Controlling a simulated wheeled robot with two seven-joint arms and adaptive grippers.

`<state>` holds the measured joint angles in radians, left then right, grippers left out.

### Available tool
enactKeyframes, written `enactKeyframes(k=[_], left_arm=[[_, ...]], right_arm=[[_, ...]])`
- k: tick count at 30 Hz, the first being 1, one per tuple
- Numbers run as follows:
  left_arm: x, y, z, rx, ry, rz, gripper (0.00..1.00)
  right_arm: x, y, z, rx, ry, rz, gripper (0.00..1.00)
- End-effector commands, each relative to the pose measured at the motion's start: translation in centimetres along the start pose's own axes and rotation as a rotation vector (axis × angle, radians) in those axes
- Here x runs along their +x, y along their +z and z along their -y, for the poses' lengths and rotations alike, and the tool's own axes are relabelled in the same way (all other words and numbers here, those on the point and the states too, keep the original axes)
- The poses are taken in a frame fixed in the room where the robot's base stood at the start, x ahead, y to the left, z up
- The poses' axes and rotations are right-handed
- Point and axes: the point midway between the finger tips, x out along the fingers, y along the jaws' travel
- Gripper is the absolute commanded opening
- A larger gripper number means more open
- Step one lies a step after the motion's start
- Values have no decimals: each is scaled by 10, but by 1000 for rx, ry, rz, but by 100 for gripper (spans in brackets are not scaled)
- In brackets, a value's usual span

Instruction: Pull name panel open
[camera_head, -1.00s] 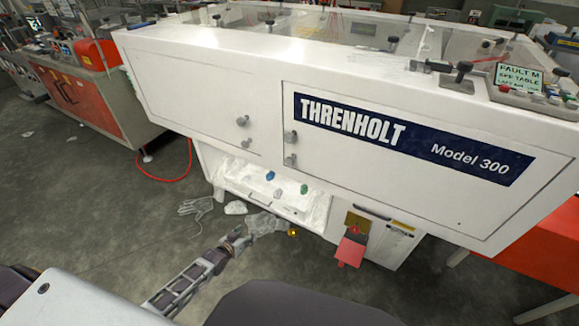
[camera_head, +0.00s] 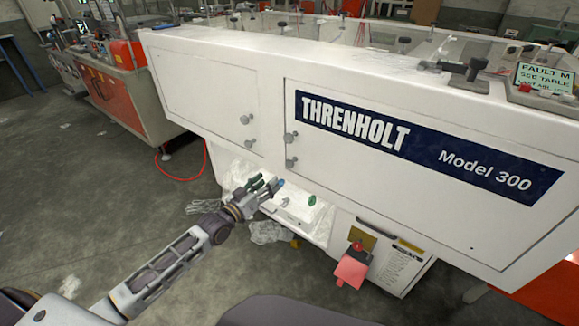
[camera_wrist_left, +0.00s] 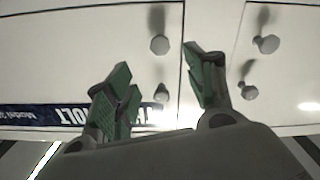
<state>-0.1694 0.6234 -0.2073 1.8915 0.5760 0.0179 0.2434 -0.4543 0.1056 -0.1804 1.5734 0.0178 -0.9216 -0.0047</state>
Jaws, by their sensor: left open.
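The name panel (camera_head: 420,185) is a white door with a dark blue THRENHOLT Model 300 label. It looks closed. Its upper knob (camera_head: 290,138) and lower knob (camera_head: 291,163) sit by its left edge. My left gripper (camera_head: 266,184) is open and empty, below and left of these knobs, apart from them. In the left wrist view the gripper (camera_wrist_left: 155,75) faces the machine front, its green-padded fingers spread. The panel's label (camera_wrist_left: 60,114) appears inverted there, with two panel knobs (camera_wrist_left: 160,45) beyond the fingers. My right gripper is not in view.
A second white door (camera_head: 205,95) with two knobs (camera_head: 245,119) adjoins on the left. Below is an open white bay (camera_head: 240,170) with small coloured items. A red tag (camera_head: 351,270) hangs under the name panel.

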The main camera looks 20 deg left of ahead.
Motion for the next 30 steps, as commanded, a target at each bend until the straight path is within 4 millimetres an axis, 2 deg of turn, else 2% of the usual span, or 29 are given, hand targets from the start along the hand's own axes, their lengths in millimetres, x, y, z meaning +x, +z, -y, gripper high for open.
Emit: enactKeyframes(k=[14,30], left_arm=[[4,0,0,0,-1,0,54],[36,0,1,-1,-1,-2,54]], right_arm=[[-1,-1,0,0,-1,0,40],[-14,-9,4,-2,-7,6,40]])
